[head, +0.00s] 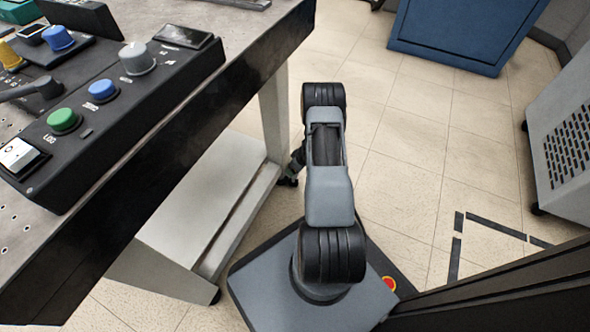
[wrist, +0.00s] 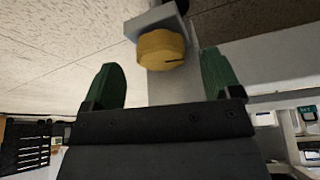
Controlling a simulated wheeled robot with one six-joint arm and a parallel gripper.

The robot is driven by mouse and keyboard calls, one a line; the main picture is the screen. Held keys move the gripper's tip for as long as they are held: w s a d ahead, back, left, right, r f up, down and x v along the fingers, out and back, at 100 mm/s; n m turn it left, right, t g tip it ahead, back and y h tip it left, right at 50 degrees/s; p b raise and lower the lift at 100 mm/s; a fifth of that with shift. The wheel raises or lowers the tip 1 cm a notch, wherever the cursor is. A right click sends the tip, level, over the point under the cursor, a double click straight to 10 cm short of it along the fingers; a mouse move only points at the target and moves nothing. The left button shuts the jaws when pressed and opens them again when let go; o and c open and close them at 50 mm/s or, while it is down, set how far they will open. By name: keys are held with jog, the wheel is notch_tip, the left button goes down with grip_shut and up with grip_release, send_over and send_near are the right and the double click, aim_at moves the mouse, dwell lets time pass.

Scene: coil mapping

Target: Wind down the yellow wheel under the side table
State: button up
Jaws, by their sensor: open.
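The yellow wheel (wrist: 162,50) shows in the wrist view at upper centre, below a grey bracket (wrist: 158,20). It has a ridged rim and a dark line on its right part. My gripper (wrist: 159,60) is open, with one green finger to the left of the wheel and one to the right. A gap shows on both sides; I cannot tell how far the wheel lies beyond the fingertips. In the head view the side table (head: 262,52) is at left. The wheel is hidden there, and my arm goes down beside the table leg.
A black control panel (head: 120,112) with coloured knobs sits on the table. A pale lower shelf (head: 200,195) is below it. A blue cabinet (head: 455,30) stands at the back and a grey vented unit (head: 565,140) at right. Tiled floor (head: 410,150) between them is clear.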

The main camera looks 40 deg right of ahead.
jog(key=shift+x, duration=1.3)
jog(key=shift+c, duration=0.3)
jog(key=c, duration=0.9)
jog(key=shift+m+h, duration=0.4)
jog(key=shift+m, duration=0.4)
jog(key=o, duration=1)
jog(key=shift+c, duration=0.2)
jog(key=shift+n, duration=0.3)
